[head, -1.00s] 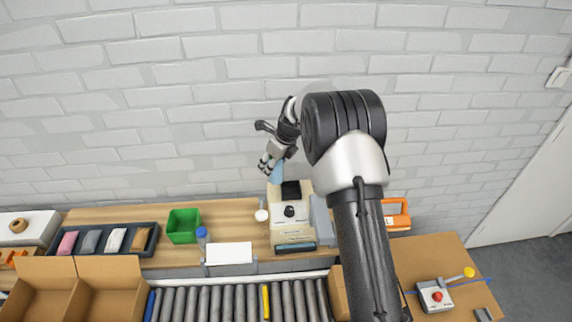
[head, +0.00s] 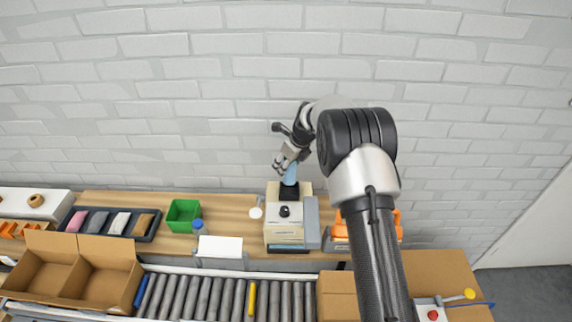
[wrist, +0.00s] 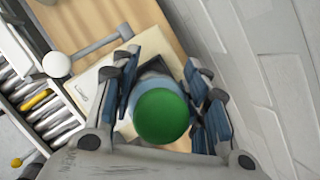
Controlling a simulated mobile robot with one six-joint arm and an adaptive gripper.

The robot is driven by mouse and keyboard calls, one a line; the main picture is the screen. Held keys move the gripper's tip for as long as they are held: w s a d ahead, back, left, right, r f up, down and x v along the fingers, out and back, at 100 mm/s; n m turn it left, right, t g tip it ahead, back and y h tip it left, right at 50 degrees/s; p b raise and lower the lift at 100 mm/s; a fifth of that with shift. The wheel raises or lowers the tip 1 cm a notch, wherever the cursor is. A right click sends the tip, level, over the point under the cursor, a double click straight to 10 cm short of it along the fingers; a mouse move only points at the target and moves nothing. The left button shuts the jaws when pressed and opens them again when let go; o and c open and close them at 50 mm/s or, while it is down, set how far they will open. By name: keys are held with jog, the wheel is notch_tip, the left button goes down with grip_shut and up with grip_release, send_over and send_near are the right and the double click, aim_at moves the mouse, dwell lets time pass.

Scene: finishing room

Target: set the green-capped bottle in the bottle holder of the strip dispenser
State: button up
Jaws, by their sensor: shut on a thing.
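The strip dispenser (head: 284,232) is a cream machine with a black knob on the workbench against the wall. A black square holder (head: 289,191) stands at its back. My gripper (head: 288,163) is shut on the pale blue bottle (head: 291,174), above the back of the dispenser. The bottle's lower end appears right over or at the black holder; I cannot tell whether it is inside. In the wrist view, the round green cap (wrist: 161,116) faces the camera between the fingers, hiding most of the bottle. Part of the cream dispenser (wrist: 92,88) shows behind.
A green bin (head: 183,215), a blue-capped bottle (head: 198,227) and a dark tray (head: 112,224) stand left on the bench. A white round-ended part (head: 256,212) is just left of the dispenser. A roller conveyor (head: 220,295) runs in front. The brick wall is close behind.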

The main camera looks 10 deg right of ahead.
jog(key=shift+f+b, duration=1.35)
jog(key=shift+f, duration=0.3)
jog(key=shift+f+b, duration=0.3)
jog(key=shift+f, duration=0.7)
jog(key=o, duration=1.3)
jog(key=o, duration=0.4)
jog(key=shift+r, duration=0.15)
jog(key=shift+r+p, duration=1)
